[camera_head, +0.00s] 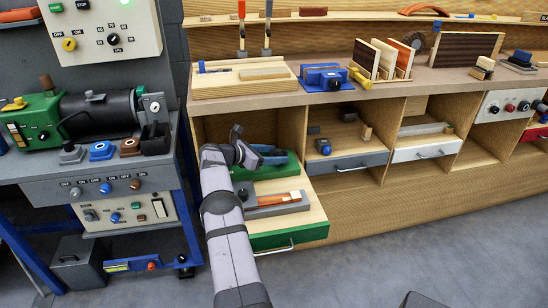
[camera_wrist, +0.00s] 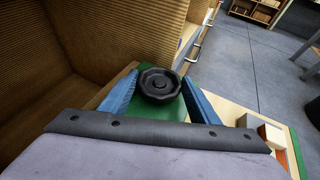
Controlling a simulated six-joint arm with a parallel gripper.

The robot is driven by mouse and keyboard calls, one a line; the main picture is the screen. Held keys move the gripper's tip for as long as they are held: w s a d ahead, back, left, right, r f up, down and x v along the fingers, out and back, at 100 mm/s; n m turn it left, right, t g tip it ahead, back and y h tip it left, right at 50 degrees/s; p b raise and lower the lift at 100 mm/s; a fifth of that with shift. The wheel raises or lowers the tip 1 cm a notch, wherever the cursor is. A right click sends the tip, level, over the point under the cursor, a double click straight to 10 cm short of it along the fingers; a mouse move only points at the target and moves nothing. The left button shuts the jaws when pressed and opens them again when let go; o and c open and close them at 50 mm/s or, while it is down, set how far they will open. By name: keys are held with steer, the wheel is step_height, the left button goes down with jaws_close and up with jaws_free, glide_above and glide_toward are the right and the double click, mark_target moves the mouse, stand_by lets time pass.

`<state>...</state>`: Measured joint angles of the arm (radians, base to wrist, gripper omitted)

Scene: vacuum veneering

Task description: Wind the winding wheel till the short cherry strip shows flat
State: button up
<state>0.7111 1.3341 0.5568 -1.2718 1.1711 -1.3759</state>
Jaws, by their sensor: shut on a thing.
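My gripper (camera_head: 270,156) reaches into the left bay of the bench, over a green device (camera_head: 262,172) on the pulled-out green drawer. In the wrist view its two blue fingers stand on either side of the black winding wheel (camera_wrist: 159,84), shut on its rim. The wheel sits on the device's green body (camera_wrist: 168,108). In the head view the wheel is hidden by my gripper. A reddish-orange strip (camera_head: 272,199) lies on a grey block in front of the device. I cannot tell whether it is the short cherry strip or how flat it is.
The green drawer (camera_head: 288,237) is open, with bay walls close to my gripper's left in the wrist view. Small white and orange-brown blocks (camera_wrist: 271,134) lie on its right there. The worktop (camera_head: 320,88) runs above. The floor in front is clear.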

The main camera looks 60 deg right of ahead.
steer(key=shift+s+r, duration=0.1)
steer(key=shift+r, duration=0.05)
steer(key=o, duration=1.1)
steer(key=shift+c, duration=0.2)
steer(key=shift+a, duration=0.15)
steer(key=shift+p+v, duration=0.45)
steer(key=shift+v, duration=3.1)
